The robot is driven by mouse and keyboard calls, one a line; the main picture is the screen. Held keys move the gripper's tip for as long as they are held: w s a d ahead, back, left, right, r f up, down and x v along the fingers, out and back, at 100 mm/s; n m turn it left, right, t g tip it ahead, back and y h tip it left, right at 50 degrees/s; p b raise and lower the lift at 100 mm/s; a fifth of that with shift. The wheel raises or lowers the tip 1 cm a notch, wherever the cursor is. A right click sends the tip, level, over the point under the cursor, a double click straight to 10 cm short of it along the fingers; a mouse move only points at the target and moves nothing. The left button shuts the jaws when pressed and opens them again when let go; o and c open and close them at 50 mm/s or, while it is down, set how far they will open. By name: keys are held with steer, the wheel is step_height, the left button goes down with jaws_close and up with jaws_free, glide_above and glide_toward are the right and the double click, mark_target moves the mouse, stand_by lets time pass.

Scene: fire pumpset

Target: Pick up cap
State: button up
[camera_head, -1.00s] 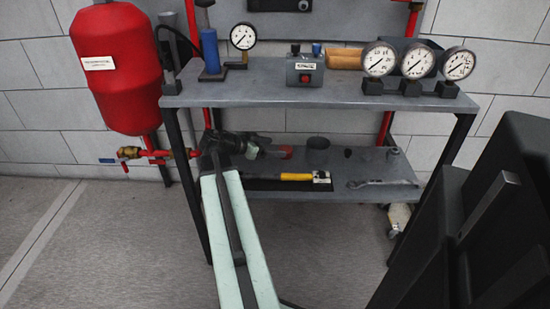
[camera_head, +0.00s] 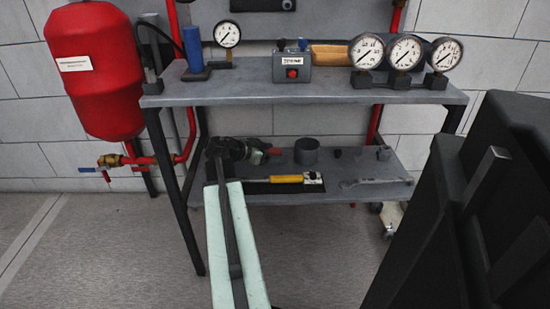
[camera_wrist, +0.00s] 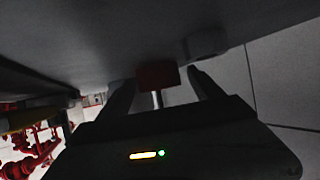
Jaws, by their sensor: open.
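My gripper (camera_head: 262,152) reaches in over the left part of the lower shelf in the head view. In the wrist view its two dark fingers (camera_wrist: 163,82) are apart. A red piece with a pale stem (camera_wrist: 157,75) shows between the fingertips; I cannot tell whether they touch it. A small red thing (camera_head: 275,151) also shows just beyond the gripper in the head view. A dark round cylinder (camera_head: 307,151) stands on the shelf to its right, and a small dark piece (camera_head: 337,153) lies farther right. I cannot tell for sure which of these is the cap.
The upper shelf (camera_head: 330,92), with gauges and a button box (camera_head: 292,68), lies above my arm. A yellow-handled tool (camera_head: 287,179) and a wrench (camera_head: 377,182) lie on the lower shelf (camera_head: 345,170). A red tank (camera_head: 95,75) hangs at left. The floor in front is open.

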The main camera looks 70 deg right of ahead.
mark_target(274, 152)
steer(key=c, duration=1.6)
steer(key=shift+o, duration=0.2)
step_height(274, 152, up, 10)
steer(key=p, duration=1)
steer(key=shift+r, duration=0.1)
